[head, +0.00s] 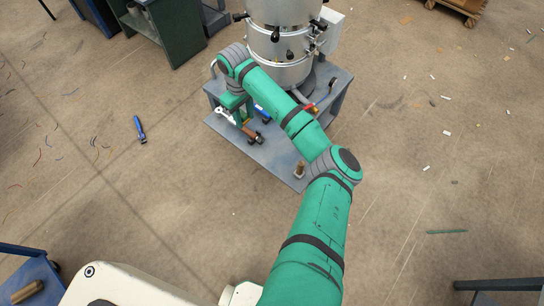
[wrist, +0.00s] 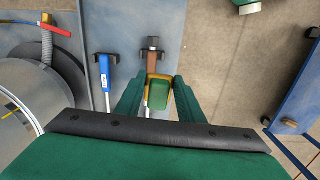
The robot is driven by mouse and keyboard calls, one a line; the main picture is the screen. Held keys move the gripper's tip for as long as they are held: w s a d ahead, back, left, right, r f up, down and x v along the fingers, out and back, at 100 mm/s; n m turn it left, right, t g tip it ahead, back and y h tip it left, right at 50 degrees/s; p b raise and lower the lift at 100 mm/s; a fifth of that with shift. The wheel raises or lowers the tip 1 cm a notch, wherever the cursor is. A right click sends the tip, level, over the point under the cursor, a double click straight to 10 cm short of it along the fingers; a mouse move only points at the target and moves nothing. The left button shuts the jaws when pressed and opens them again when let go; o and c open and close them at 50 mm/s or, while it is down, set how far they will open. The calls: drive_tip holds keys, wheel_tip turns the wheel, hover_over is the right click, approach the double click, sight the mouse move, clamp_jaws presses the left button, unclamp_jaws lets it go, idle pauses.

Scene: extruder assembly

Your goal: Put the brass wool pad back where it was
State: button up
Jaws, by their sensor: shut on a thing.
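In the wrist view my gripper (wrist: 158,80) is shut on a pad with a yellow-brass edge and a green face, which I take for the brass wool pad (wrist: 158,93). The pad sits between the two green fingers. In the head view my gripper (head: 236,108) is over the left part of the grey bench top (head: 272,160). The pad cannot be made out there. I cannot tell whether the pad touches the bench.
A blue-handled tool (wrist: 106,75) lies left of the gripper. A large metal cylinder (head: 275,35) stands at the back of the bench. A small brass-coloured piece (head: 300,170) stands near the front corner.

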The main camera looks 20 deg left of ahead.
drive_tip(key=shift+s+a+f, duration=0.1)
drive_tip(key=shift+s+a, duration=0.05)
drive_tip(key=shift+a, duration=0.05)
drive_tip(key=s+d+f, duration=0.3)
drive_tip(key=d+f, duration=0.1)
drive_tip(key=d, duration=0.5)
hover_over(275, 159)
drive_tip(key=a, duration=0.1)
wheel_tip(275, 159, down, 4)
drive_tip(key=shift+w+a+f, duration=0.1)
drive_tip(key=shift+a+f, duration=0.05)
drive_tip(key=shift+f, duration=0.05)
drive_tip(key=shift+d+f, duration=0.55)
drive_tip(key=shift+f, duration=1.65)
drive_tip(key=shift+s+f, duration=0.2)
drive_tip(key=shift+f, duration=0.1)
